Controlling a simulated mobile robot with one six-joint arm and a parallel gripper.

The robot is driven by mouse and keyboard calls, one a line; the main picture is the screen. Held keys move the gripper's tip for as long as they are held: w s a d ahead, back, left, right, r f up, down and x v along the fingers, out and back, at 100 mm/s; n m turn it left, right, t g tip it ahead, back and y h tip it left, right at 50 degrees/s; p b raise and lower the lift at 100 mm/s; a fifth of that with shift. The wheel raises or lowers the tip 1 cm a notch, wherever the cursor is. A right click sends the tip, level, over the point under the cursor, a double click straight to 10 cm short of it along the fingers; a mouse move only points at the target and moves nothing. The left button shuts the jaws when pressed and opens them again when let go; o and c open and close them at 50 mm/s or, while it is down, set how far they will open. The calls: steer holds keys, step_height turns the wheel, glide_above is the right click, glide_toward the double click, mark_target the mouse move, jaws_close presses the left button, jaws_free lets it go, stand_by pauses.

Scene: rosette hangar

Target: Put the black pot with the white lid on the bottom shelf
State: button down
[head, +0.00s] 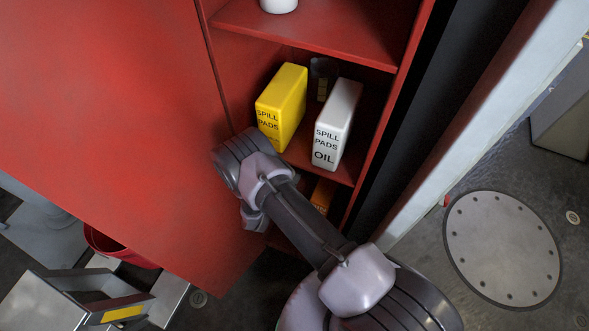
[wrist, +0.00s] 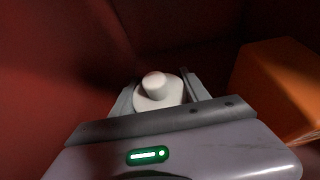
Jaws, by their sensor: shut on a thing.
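The white lid (wrist: 157,92) with its round knob shows between the two grey fingers of my gripper (wrist: 159,94) in the wrist view. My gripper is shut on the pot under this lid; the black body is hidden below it. In the head view my arm reaches down into the lower part of the red cabinet and hides the pot. The bottom shelf (head: 281,243) shows only as a dark red strip beside my arm. I cannot tell whether the pot touches the shelf.
An orange box (wrist: 275,88) stands right of my gripper; it also shows in the head view (head: 322,195). The shelf above holds a yellow box (head: 283,103), a white box (head: 338,125) and a dark jar (head: 323,73). The red cabinet door (head: 110,120) is close on the left.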

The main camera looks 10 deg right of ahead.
steer(key=w, duration=0.1)
steer(key=w+d, duration=0.1)
steer(key=w+d+b, duration=0.1)
steer(key=w, duration=0.1)
steer(key=shift+d+f, duration=0.1)
steer(key=shift+f, duration=0.15)
steer(key=shift+w+f+b, duration=0.1)
steer(key=shift+f+b, duration=1.05)
steer(key=shift+f, duration=0.55)
steer(key=shift+f, duration=0.25)
steer(key=c, duration=0.6)
jaws_free()
steer(key=shift+o, duration=0.2)
steer(key=shift+r, duration=0.1)
steer(key=shift+r, duration=0.3)
steer(key=p+v, duration=0.4)
steer(key=v, duration=0.8)
steer(key=shift+f, duration=0.25)
